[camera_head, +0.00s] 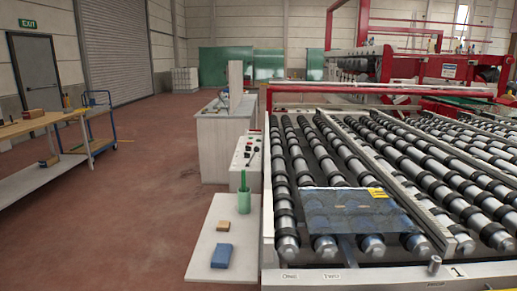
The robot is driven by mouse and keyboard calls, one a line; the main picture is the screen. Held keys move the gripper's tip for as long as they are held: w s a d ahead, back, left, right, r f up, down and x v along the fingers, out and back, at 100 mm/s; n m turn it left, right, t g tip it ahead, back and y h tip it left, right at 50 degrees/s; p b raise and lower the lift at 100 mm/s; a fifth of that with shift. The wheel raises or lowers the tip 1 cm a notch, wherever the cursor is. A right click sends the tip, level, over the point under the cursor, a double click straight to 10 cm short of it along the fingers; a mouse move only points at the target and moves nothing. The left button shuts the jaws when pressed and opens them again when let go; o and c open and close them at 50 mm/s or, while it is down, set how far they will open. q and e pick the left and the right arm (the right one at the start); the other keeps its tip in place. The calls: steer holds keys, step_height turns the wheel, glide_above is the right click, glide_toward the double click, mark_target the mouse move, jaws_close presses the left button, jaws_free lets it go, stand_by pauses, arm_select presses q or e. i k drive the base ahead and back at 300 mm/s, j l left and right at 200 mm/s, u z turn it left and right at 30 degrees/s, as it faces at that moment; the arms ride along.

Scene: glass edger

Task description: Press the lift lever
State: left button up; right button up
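A pale control box (247,155) with small dark levers and buttons stands left of the roller conveyor, near its far left corner. A dark lever (251,159) sticks up from its sloped face. The labels are too small to read, so I cannot tell which lever is the lift lever. A glass sheet (350,211) with a yellow label lies on the front left rollers of the conveyor (267,225). Neither of my grippers is in view.
A white side shelf (206,238) by the conveyor's front left holds a green cup (244,201), a tan block (223,226) and a blue block (222,255). A grey cabinet (220,140) stands behind the control box. The red floor (140,200) to the left is clear.

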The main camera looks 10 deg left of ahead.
mark_target(256, 150)
steer(key=i+j+z, duration=0.1)
steer(key=z, duration=0.55)
steer(key=i+j+z, duration=0.25)
steer(key=j, duration=0.45)
steer(key=i+j+z, duration=0.1)
steer(key=j+z, duration=0.15)
steer(key=j, duration=0.45)
steer(key=j+z, duration=0.2)
steer(key=j, duration=0.95)
steer(key=i+j, duration=0.15)
steer(key=j, duration=0.25)
